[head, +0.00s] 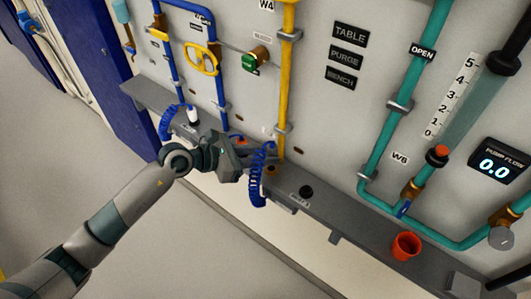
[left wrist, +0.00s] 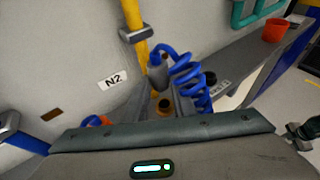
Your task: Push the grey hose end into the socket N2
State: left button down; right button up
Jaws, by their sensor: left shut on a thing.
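My left gripper (head: 252,157) is shut on the grey hose end (left wrist: 158,73), just above the shelf. A coiled blue hose (head: 258,178) hangs from it over the shelf's front; the coil also shows in the left wrist view (left wrist: 190,78). The N2 label (left wrist: 113,80) is on the wall, left of the hose end. A brass socket (left wrist: 165,106) shows below the hose end, apart from it in the picture; in the head view the brass (head: 271,170) is beside the coil. The fingertips are partly hidden. My right gripper is not in view.
A yellow pipe (head: 287,80) runs down the wall behind the gripper. On the grey shelf (head: 350,222) are a dark round fitting (head: 305,191) and an orange cup (head: 405,246). Another blue coil with a white end (head: 193,117) is at left.

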aim_at(265, 173)
pick_arm(q)
notch_tip(265, 173, down, 2)
jog(key=shift+f+b, duration=0.25)
jog(key=shift+b, duration=0.5)
jog(key=shift+f+b, duration=0.45)
jog(key=shift+f, duration=0.05)
jog(key=shift+f, duration=0.15)
jog(key=shift+f+b, duration=0.45)
jog(key=c, duration=1.4)
grip_release()
